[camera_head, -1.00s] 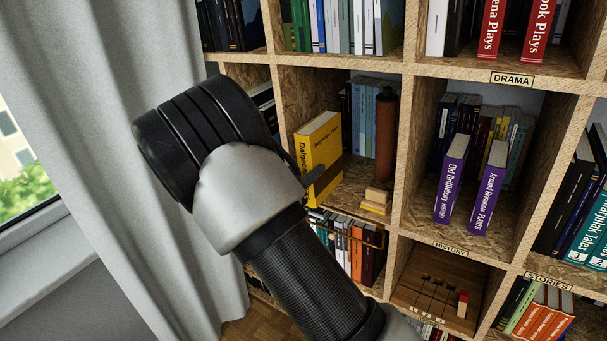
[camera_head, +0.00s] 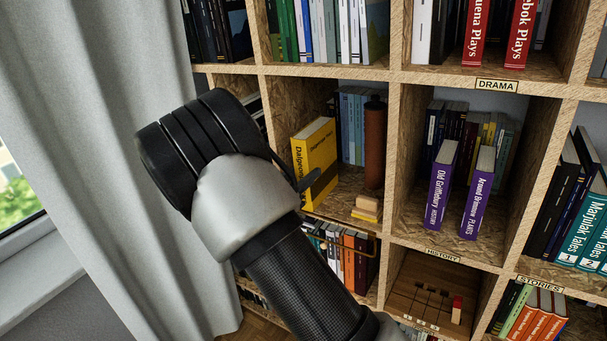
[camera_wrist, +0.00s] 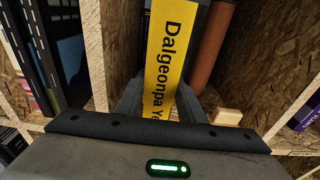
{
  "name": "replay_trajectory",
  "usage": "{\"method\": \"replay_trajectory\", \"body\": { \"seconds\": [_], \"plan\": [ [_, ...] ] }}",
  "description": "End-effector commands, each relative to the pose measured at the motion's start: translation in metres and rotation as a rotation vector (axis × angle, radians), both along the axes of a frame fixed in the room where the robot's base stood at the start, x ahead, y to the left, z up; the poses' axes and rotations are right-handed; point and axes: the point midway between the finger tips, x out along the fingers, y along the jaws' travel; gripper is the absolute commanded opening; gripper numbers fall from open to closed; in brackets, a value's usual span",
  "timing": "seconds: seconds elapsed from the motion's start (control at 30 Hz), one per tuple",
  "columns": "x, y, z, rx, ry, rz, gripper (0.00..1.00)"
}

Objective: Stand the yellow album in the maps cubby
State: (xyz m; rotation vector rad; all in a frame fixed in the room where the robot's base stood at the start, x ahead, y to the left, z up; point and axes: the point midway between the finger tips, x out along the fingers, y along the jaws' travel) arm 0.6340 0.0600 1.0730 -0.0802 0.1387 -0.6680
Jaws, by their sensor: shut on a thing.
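The yellow album (camera_head: 318,152) stands upright at the left front of a middle-row cubby, its black-lettered spine facing out. My gripper (camera_head: 308,180) is shut on it at the lower part of its spine side. In the wrist view the yellow spine (camera_wrist: 172,62) sits between my two fingers (camera_wrist: 160,100). My wrist and arm hide the cubby's lower left front edge. I cannot tell whether the album's bottom touches the shelf board. No maps label is readable in these views.
A brown cylinder (camera_head: 375,145) and several blue-grey books (camera_head: 353,125) stand behind the album. Small stacked blocks (camera_head: 366,208) lie right of it, with bare board between. The cubby to the right holds two purple books (camera_head: 441,185). A grey curtain (camera_head: 100,150) hangs at left.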

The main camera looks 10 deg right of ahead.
Motion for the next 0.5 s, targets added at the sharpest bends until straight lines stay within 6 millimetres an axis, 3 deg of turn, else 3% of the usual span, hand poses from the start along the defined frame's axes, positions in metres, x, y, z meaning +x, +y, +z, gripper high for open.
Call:
{"method": "replay_trajectory", "body": {
  "seconds": [0.33,0.37,0.5],
  "plan": [
    [0.0004,-0.0007,-0.0002,-0.002,-0.006,0.0,0.0],
    [0.0004,-0.0007,-0.0002,-0.002,-0.006,-0.001,0.37],
    [0.0002,-0.0006,-0.001,-0.002,-0.004,-0.001,0.57]
  ]
}}
